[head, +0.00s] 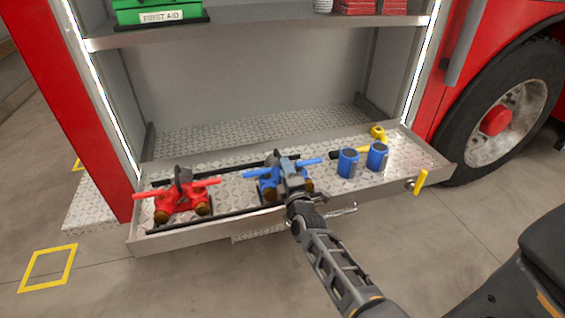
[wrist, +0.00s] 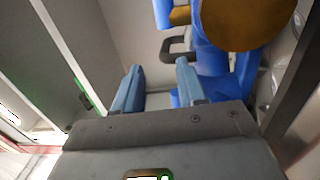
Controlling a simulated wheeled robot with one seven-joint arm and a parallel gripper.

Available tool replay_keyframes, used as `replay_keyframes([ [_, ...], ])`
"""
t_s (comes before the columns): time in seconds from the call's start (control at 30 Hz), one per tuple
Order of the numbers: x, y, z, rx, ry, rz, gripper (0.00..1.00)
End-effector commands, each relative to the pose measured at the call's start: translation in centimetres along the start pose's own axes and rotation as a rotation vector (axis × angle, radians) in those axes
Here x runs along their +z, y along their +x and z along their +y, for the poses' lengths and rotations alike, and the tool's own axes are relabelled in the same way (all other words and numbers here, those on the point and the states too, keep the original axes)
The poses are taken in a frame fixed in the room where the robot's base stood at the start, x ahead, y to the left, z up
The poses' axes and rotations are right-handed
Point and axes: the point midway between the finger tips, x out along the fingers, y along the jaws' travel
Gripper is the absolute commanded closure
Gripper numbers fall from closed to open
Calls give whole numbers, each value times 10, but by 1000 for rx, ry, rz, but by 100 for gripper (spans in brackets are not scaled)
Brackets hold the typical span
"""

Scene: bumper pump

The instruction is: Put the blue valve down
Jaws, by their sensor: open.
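The blue valve (head: 265,181) sits on the pull-out tray (head: 230,190), near its middle, with blue side handles and brown caps. My gripper (head: 289,166) is over its right part and hides some of it. In the wrist view my gripper (wrist: 157,80) has its two fingers apart with nothing held between them. The blue valve (wrist: 213,88) fills the right side there, with a brown cap and a dark grey loop just past the fingertips. I cannot tell whether the right finger touches the valve.
A red valve (head: 182,196) stands at the tray's left. A yellow handle (head: 419,181) sticks out at the tray's right front. A shelf (head: 255,34) with a green first aid box (head: 160,10) hangs above.

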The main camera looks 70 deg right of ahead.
Motion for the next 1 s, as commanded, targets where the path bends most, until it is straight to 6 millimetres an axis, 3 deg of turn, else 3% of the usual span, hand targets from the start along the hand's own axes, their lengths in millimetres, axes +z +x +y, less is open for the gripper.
replay_keyframes([
  [0.1, 0, -27, -1, -3, -1, 1, 60],
  [0.3, 0, -59, -1, -1, -1, 0, 60],
  [0.63, -1, -76, 0, 0, 4, 3, 60],
  [0.73, -12, -91, -1, -11, 45, 29, 60],
  [0.87, -41, -140, 0, -52, 194, 112, 60],
  [1.0, -71, -217, 12, -139, 424, 229, 60],
])
